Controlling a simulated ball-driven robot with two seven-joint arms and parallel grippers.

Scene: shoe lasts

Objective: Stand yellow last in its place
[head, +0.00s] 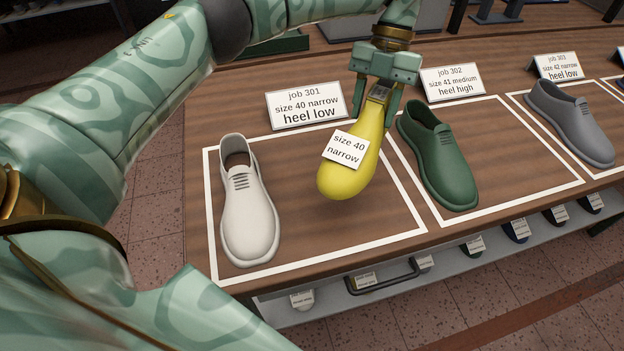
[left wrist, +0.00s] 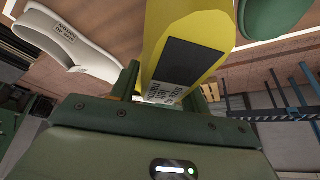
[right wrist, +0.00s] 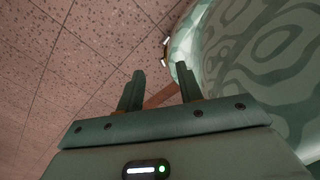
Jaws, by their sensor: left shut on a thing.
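The yellow last (head: 341,184) hangs toe-down and tilted over the right part of the first white-outlined place (head: 318,259). It bears a "size 40 narrow" tag (head: 345,150). My left gripper (head: 375,112) is shut on its heel end from above. In the left wrist view the yellow last (left wrist: 205,28) is between the fingers, with a dark patch and a printed label. Whether its toe touches the table I cannot tell. A white shoe (head: 248,205) stands in the same outline, left of the last. My right gripper (right wrist: 160,84) is open and empty, over the floor.
A card (head: 305,105) behind the outline reads "job 301, size 40 narrow, heel low". A green shoe (head: 438,158) stands close right in the job 302 outline, before its card (head: 453,82). A grey shoe (head: 572,125) stands farther right. A shelf with tagged lasts runs below the table's front edge.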

